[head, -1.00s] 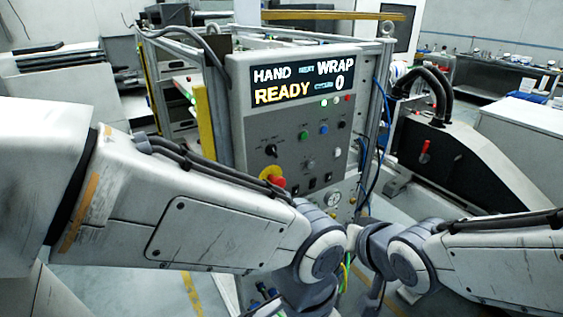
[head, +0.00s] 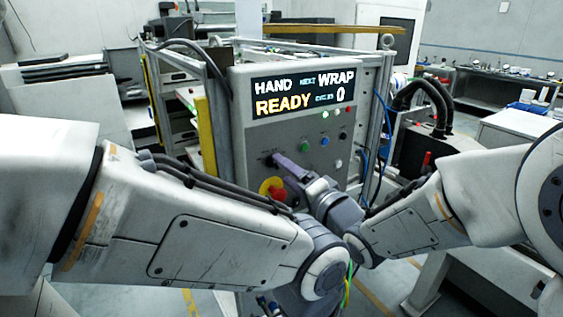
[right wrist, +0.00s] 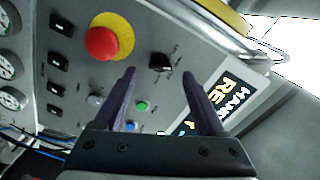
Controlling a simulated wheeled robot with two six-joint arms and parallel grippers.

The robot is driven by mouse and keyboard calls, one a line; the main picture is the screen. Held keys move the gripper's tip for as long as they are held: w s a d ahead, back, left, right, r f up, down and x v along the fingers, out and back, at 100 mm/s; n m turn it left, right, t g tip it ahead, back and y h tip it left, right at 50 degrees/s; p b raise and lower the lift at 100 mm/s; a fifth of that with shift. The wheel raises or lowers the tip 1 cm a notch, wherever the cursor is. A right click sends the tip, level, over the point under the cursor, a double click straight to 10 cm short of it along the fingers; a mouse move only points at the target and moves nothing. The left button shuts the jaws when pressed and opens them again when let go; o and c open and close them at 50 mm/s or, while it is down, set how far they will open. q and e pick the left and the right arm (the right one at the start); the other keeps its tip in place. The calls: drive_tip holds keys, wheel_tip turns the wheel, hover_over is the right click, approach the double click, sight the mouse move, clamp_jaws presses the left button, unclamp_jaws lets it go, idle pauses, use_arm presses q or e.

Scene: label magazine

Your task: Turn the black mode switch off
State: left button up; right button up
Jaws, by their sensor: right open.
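The black mode switch (right wrist: 161,62) is a round black knob on the grey control panel (head: 240,120). In the right wrist view it sits just past and between the two fingertips of my right gripper (right wrist: 159,74). The gripper is open, with a finger either side of the knob's line and nothing held. I cannot tell whether the fingertips touch it. In the head view my right gripper (head: 279,160) reaches the panel and mostly hides the switch. The panel display (head: 303,92) reads HAND, NEXT WRAP, READY, 0. My left gripper is not in view.
A red emergency stop on a yellow disc (right wrist: 104,40) is close beside the switch. Green (right wrist: 142,106) and blue (right wrist: 134,126) buttons are near the fingers. Several small black rocker switches and gauges line the panel. My left forearm crosses in front of the lower panel.

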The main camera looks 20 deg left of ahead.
sight(276, 164)
drive_tip(key=shift+p+x, duration=0.35)
drive_tip(key=shift+x, duration=1.2)
clamp_jaws()
